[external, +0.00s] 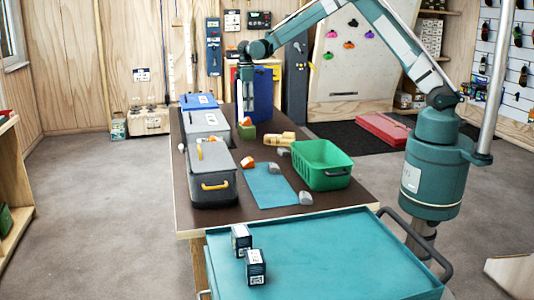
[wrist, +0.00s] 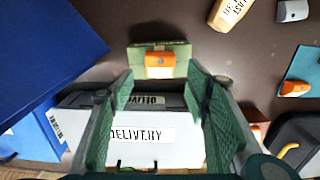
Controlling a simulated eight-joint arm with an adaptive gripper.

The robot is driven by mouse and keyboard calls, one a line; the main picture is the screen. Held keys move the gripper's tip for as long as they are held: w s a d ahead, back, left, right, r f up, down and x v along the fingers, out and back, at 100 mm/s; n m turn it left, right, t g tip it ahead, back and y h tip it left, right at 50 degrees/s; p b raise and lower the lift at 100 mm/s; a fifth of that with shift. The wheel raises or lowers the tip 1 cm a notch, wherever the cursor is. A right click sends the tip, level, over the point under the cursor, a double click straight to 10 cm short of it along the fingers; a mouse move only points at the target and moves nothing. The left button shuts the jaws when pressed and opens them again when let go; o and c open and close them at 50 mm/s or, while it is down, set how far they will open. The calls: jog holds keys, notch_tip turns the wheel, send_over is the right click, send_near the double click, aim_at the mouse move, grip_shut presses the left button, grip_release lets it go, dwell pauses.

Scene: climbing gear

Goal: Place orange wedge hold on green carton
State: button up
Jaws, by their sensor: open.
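The green carton (external: 246,133) stands on the brown table, below my gripper. An orange wedge hold (external: 247,122) rests on top of it. In the wrist view the carton (wrist: 136,59) is at the top centre, with the orange wedge hold (wrist: 160,66) at its near edge. My gripper (external: 244,110) is just above the hold; its open fingers (wrist: 160,88) point toward the hold with nothing between them. Whether a fingertip touches the hold is unclear.
Grey bins (external: 212,190) and a blue bin (external: 199,101) line the table's left side. A blue panel (external: 264,92) stands behind the carton.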

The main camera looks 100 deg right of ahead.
aim_at(247, 118)
jog(key=shift+r, duration=2.2)
jog(key=w+a+r+t+h, duration=0.1)
jog(key=a+r, duration=0.6)
jog(key=a, duration=0.3)
jog(key=w+a+r, duration=0.1)
jog(key=a+r, duration=0.5)
jog(key=a, duration=0.4)
jog(key=s+a+r+t, duration=0.15)
jog(key=a+r, duration=0.25)
jog(key=a, duration=0.5)
jog(key=s+a+r+t, duration=0.1)
jog(key=s+a+r, duration=0.25)
jog(key=a, duration=0.65)
jog(key=s+a+r+t, duration=0.1)
jog(key=s+a+r, duration=0.1)
jog(key=s+a, duration=0.45)
jog(key=s+a+r, duration=0.1)
jog(key=s+a, duration=0.2)
jog(key=a, duration=0.7)
jog(key=s+a+f+t+y, duration=0.1)
jog(key=s+a+f, duration=0.4)
jog(key=s+a, duration=0.8)
jog(key=shift+s+a+f+t, duration=0.25)
jog(key=shift+s+f+t, duration=0.1)
jog(key=shift+s+t, duration=0.55)
